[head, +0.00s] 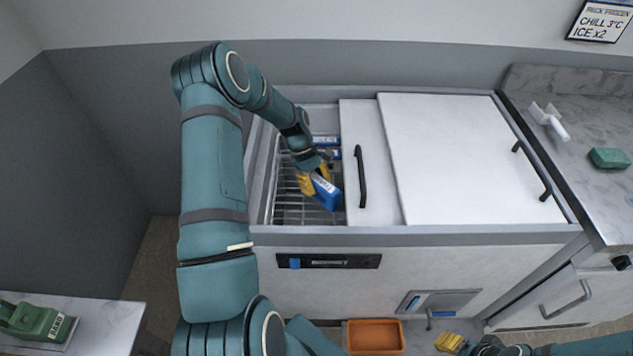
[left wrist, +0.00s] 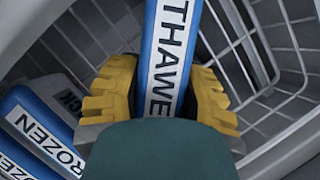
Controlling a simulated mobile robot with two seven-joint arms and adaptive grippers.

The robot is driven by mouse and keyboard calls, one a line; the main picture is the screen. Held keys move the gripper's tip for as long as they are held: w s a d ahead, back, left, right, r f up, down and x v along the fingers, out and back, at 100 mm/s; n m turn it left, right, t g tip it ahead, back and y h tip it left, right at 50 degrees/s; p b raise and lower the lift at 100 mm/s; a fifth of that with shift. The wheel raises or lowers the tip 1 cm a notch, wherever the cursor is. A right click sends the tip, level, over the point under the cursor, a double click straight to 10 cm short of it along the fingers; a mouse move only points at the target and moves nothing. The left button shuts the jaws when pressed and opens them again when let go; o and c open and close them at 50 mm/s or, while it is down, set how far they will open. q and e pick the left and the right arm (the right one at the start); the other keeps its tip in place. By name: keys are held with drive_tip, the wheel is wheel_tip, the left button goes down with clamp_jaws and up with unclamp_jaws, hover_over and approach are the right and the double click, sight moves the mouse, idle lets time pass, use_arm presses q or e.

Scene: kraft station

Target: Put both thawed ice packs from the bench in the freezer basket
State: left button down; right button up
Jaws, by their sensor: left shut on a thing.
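My left gripper (head: 312,184) is shut on a blue and white ice pack (head: 327,194). In the left wrist view, the pack (left wrist: 170,45) reads "THAWE…" and stands between the yellow fingers (left wrist: 165,98). The gripper holds it within the freezer's open left part, over the wire freezer basket (head: 290,211); whether the pack touches the basket I cannot tell. Two packs marked "FROZEN" (left wrist: 38,128) lie to the left in the left wrist view. No second thawed pack is recognisable. My right gripper (head: 449,342) is low at the front, its jaw state unclear.
The white freezer lids (head: 455,155), one with a black handle (head: 361,177), cover the middle and right. A marble bench (head: 590,110) at right bears a green block (head: 608,158) and a white handled object (head: 548,120). An orange bin (head: 375,336) stands below the front.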

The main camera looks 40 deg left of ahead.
use_arm(q)
drive_tip(key=shift+f+b, duration=0.3)
drive_tip(key=shift+f, duration=0.35)
idle(0.4)
drive_tip(key=c, duration=0.5)
unclamp_jaws()
drive_tip(key=shift+c, duration=0.2)
drive_tip(key=v, duration=1.2)
